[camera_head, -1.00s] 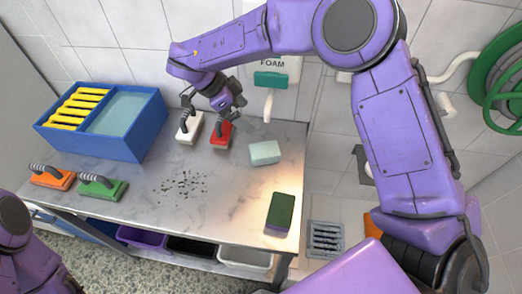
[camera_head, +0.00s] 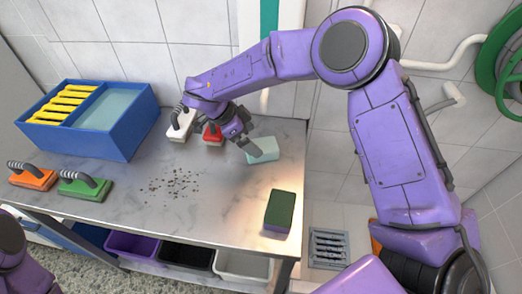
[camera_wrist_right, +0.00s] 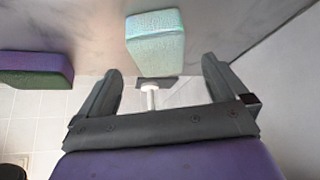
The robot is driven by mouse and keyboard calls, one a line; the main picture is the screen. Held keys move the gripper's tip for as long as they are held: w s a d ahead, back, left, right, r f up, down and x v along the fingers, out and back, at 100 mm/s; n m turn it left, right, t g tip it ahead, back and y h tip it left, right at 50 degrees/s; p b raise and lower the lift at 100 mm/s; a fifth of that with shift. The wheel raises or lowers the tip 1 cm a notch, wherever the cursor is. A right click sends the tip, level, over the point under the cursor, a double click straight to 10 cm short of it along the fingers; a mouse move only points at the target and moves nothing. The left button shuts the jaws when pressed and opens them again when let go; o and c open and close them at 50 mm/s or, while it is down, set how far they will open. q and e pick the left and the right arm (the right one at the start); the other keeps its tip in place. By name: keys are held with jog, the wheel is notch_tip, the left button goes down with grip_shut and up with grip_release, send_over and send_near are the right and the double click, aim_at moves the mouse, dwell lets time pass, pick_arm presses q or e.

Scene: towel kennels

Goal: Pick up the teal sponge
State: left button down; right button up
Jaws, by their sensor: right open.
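The teal sponge (camera_head: 267,149) is a pale blue-green block lying on the marble-look counter, right of the middle. My right gripper (camera_head: 255,153) is at its left side in the head view, and a finger hides part of it. In the right wrist view, the sponge (camera_wrist_right: 156,42) shows between and beyond the two spread fingers of my open right gripper (camera_wrist_right: 160,72), with nothing held. I cannot tell whether a finger touches it. My left gripper is out of view; only part of that arm shows at the lower left.
A dark green and purple sponge (camera_head: 279,210) lies near the counter's front right corner. White (camera_head: 181,125) and red (camera_head: 212,134) handled scrubbers stand behind my gripper. Orange (camera_head: 32,177) and green (camera_head: 84,187) ones stand left, near a blue bin (camera_head: 110,140). Dark specks dot the middle of the counter (camera_head: 215,205).

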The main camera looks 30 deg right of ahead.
aim_at(261, 145)
jog(key=p+x, duration=0.1)
jog(key=x, duration=0.4)
jog(key=shift+s+d+r+p, duration=0.1)
jog(key=shift+s+d+p, duration=0.05)
jog(key=shift+p, duration=0.2)
jog(key=shift+d+f, duration=0.25)
jog(key=shift+f, duration=0.2)
jog(key=c, duration=1)
